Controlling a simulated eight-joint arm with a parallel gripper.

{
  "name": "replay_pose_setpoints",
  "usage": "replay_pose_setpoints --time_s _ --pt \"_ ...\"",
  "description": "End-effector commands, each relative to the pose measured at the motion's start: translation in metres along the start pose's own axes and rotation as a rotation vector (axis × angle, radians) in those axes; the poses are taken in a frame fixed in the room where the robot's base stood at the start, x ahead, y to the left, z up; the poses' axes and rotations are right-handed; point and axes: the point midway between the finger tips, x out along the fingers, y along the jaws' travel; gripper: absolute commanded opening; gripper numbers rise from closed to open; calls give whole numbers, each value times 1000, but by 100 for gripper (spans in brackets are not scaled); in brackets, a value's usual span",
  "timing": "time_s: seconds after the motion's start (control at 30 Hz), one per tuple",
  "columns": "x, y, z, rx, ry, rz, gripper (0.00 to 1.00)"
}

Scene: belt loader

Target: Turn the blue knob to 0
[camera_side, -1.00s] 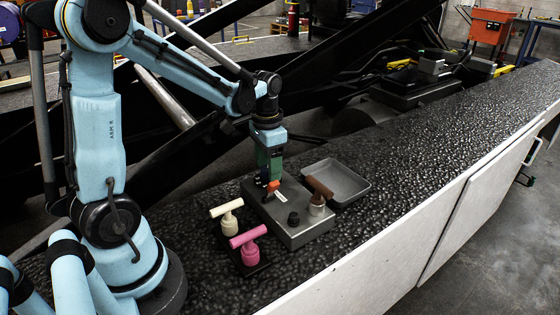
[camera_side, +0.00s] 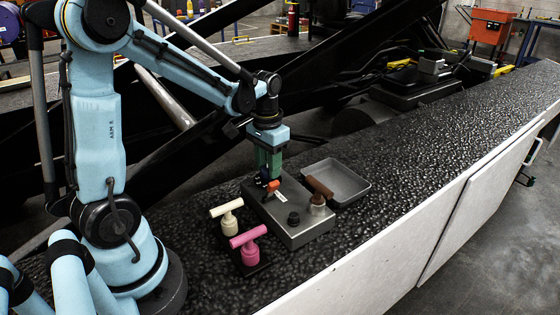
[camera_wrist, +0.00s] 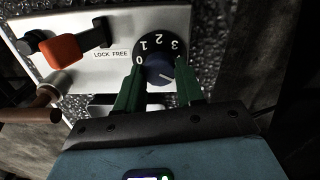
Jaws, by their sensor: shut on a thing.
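The blue knob (camera_wrist: 158,70) sits on a black dial (camera_wrist: 150,42) marked 0, 1, 2 and 3. A pale line on the knob's face runs toward the lower right in the wrist view, not toward the 0. My gripper (camera_wrist: 160,75) has its green fingers on both sides of the knob and is shut on it. In the side view my gripper (camera_side: 268,178) points down at the far left end of the grey box (camera_side: 305,237), and it hides the knob almost wholly.
On the box are an orange lever (camera_wrist: 65,48) beside a "LOCK FREE" label (camera_wrist: 111,54), a black knob (camera_side: 293,218) and a brown T-handle (camera_side: 319,187). Cream (camera_side: 227,209) and pink (camera_side: 248,237) T-handles stand at the left. An empty grey tray (camera_side: 350,183) lies behind.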

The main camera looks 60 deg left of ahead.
Motion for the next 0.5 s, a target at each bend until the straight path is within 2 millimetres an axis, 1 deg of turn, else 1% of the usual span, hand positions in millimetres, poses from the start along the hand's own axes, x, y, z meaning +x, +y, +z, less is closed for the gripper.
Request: replay_pose_setpoints --time_s 0.2,0.5 --pt "0 -1 0 -190 -1 1 7" --pt "0 -1 0 -402 -1 1 7"
